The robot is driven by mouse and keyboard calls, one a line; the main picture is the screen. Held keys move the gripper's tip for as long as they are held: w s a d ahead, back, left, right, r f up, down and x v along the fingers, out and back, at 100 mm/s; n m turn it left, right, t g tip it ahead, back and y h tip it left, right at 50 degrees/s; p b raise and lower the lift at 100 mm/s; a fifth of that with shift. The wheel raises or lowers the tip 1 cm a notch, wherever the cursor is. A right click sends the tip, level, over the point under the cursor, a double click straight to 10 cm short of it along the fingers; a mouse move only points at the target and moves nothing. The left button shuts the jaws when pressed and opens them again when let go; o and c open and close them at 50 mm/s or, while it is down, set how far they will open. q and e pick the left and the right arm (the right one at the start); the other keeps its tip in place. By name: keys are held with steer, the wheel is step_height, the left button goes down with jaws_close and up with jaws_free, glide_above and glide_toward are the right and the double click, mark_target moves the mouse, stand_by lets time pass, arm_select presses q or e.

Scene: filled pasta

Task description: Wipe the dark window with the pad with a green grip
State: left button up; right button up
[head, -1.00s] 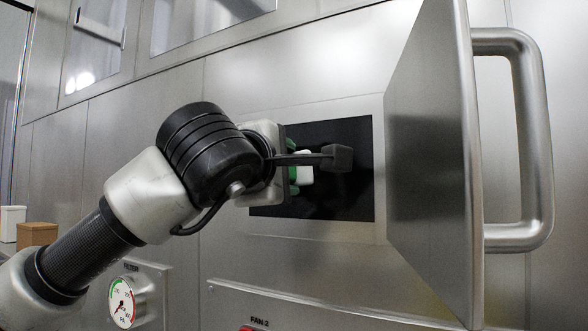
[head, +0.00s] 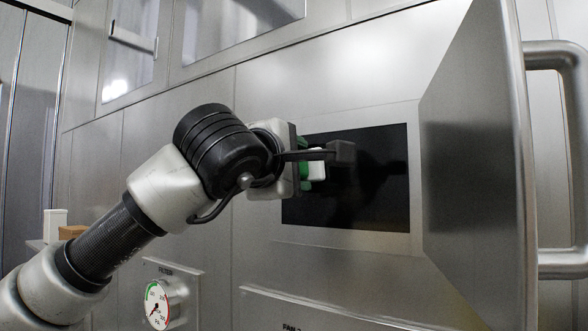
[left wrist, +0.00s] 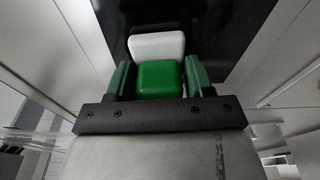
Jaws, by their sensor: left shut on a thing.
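The dark window (head: 370,195) is a black rectangle set in the steel wall, in the middle of the head view. It also fills the top of the left wrist view (left wrist: 215,30). My left gripper (head: 318,166) is in front of the window's left part, shut on the green grip of the pad. The left wrist view shows the green grip (left wrist: 160,79) between the fingers and the white pad (left wrist: 158,45) beyond it, towards the window. I cannot tell whether the pad touches the glass. Part of the window is hidden behind the gripper. My right gripper is not in view.
An open steel door (head: 475,150) with a large bar handle (head: 575,160) stands out to the right of the window. A round gauge (head: 157,304) is below left. A brown box (head: 72,232) and a white box (head: 55,226) stand at the far left.

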mark_target(357, 167)
arm_select(q)
steer(key=shift+s+d+f+b, duration=0.1)
steer(key=shift+s+d+b, duration=0.3)
steer(key=shift+s+d, duration=0.25)
steer(key=s+d, duration=0.1)
steer(key=d, duration=0.1)
steer(key=s+d+b, duration=0.1)
steer(key=s+d, duration=0.2)
steer(key=shift+d+b, duration=0.3)
steer(key=shift+b, duration=0.1)
steer(key=shift+s, duration=0.1)
steer(key=shift+s+a+f+b, duration=0.1)
steer(key=shift+s+f+b, duration=0.25)
steer(key=shift+b, duration=0.4)
steer(key=shift+s+a, duration=0.15)
steer(key=shift+s, duration=0.25)
steer(key=shift+r+b+v, duration=0.15)
steer(key=shift+b+v, duration=0.45)
steer(key=shift+v, duration=0.45)
steer(key=shift+r+b+v, duration=0.15)
steer(key=shift+b+v, duration=0.4)
steer(key=shift+v, duration=0.5)
